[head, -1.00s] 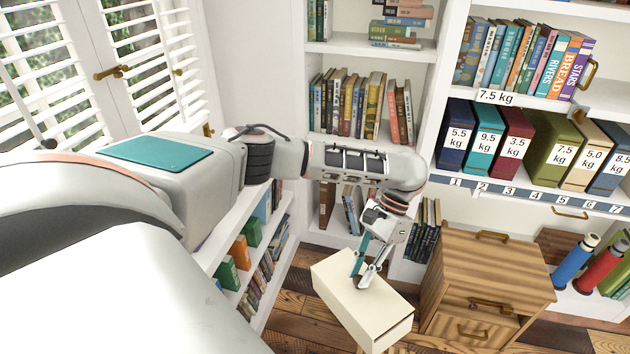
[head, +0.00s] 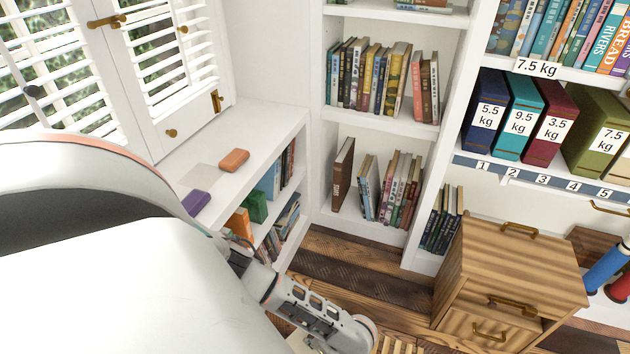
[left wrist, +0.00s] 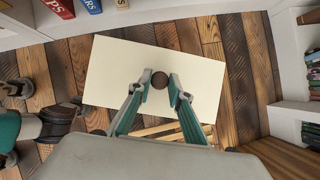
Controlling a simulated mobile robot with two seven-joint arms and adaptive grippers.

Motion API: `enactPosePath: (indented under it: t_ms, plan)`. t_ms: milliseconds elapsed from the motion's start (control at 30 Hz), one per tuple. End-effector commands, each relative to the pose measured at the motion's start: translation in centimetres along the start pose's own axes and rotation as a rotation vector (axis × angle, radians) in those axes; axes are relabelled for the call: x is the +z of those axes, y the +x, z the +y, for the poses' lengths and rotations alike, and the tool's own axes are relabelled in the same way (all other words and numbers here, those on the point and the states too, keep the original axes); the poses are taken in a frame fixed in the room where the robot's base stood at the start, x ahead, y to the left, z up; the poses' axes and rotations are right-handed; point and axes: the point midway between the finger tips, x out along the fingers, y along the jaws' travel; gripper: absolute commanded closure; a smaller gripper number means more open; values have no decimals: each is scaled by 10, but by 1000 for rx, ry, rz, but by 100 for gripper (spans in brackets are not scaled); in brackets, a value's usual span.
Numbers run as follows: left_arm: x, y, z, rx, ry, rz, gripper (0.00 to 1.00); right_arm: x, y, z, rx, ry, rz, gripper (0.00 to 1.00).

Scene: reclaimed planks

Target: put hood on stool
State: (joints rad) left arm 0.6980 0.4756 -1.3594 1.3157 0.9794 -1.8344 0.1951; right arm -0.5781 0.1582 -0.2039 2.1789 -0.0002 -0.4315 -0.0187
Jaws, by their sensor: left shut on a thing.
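The hood (left wrist: 112,75) is a cream box with a dark round knob (left wrist: 159,79) on its top. In the left wrist view my left gripper (left wrist: 161,87) is shut on this knob, one teal finger on each side. The stool (left wrist: 200,131) shows as pale wooden slats partly under the hood's near edge. In the head view a bit of the stool (head: 393,346) shows at the bottom edge. There my left forearm hides the gripper and most of the hood. I cannot tell whether hood and stool touch.
A wooden drawer cabinet (head: 515,262) stands to the right of the stool. Bookshelves (head: 380,125) line the back, and a low white shelf (head: 262,150) runs under the window. Plank floor (head: 345,268) is clear between them.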

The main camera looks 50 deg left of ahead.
Motion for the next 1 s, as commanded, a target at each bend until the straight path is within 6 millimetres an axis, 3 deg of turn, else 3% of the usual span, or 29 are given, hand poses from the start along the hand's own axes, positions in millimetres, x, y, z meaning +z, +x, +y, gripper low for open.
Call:
enactPosePath:
  t_ms: [133,600,800,1000]
  plan:
    - [-15,28,8,5,16,-4,100,15,3,-7,-12,8,-20,60]
    - [-70,126,12,12,18,-6,100,-30,17,-40,-74,130,104,60]
    - [-78,138,5,0,10,-3,100,-48,17,-44,-84,166,145,60]
    - [-86,151,5,0,10,-3,100,-52,18,-47,-91,193,159,60]
